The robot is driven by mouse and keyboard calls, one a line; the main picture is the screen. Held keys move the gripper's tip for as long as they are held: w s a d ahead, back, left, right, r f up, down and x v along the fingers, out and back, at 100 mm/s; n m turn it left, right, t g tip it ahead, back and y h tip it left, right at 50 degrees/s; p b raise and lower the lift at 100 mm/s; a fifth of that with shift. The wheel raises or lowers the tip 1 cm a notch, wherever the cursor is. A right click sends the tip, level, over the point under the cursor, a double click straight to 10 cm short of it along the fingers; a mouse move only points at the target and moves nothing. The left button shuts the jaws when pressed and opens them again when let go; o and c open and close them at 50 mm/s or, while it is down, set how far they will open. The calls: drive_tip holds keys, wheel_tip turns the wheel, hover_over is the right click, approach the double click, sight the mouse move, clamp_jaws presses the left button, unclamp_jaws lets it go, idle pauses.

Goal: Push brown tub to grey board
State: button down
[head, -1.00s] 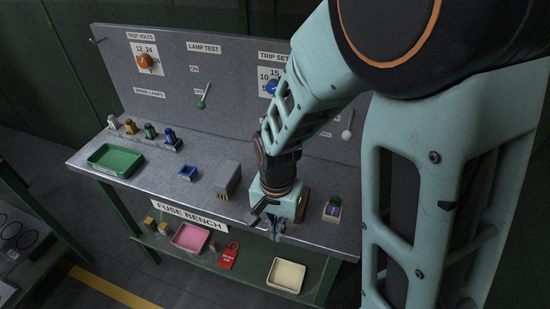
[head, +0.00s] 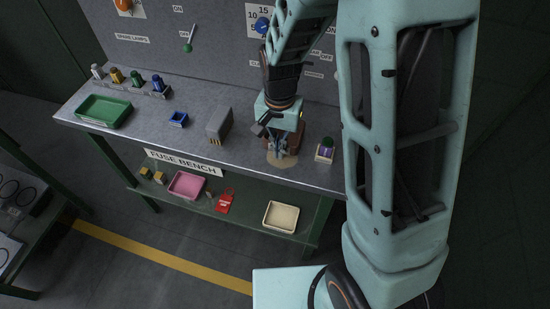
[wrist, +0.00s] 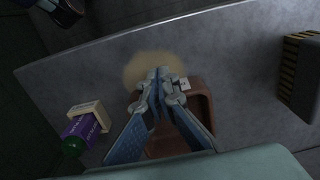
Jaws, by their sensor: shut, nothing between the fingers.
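The brown tub (wrist: 203,98) sits on the bench beneath my gripper. In the head view only part of its brown side (head: 299,137) shows, right of my gripper; the rest is hidden. My gripper (wrist: 160,76) is shut and empty, its fingertips at the tub's edge nearest the bench front, beside a round tan patch (wrist: 148,64). I cannot tell whether they touch the tub. In the head view my gripper (head: 276,150) points down over the bench. The grey board (head: 215,62) stands upright along the back of the bench, behind the tub.
A grey block with gold prongs (head: 219,124) stands left of the tub. A small box with a green-topped purple part (head: 325,150) stands to its right. The bench's front edge is close.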

drive_tip(key=w+d, duration=0.1)
drive_tip(key=w, duration=0.2)
drive_tip(key=w+d, duration=0.1)
drive_tip(key=w, duration=0.3)
drive_tip(key=w+d, duration=0.2)
drive_tip(key=w, duration=0.1)
drive_tip(key=shift+w, duration=0.3)
drive_tip(key=shift+a, duration=0.1)
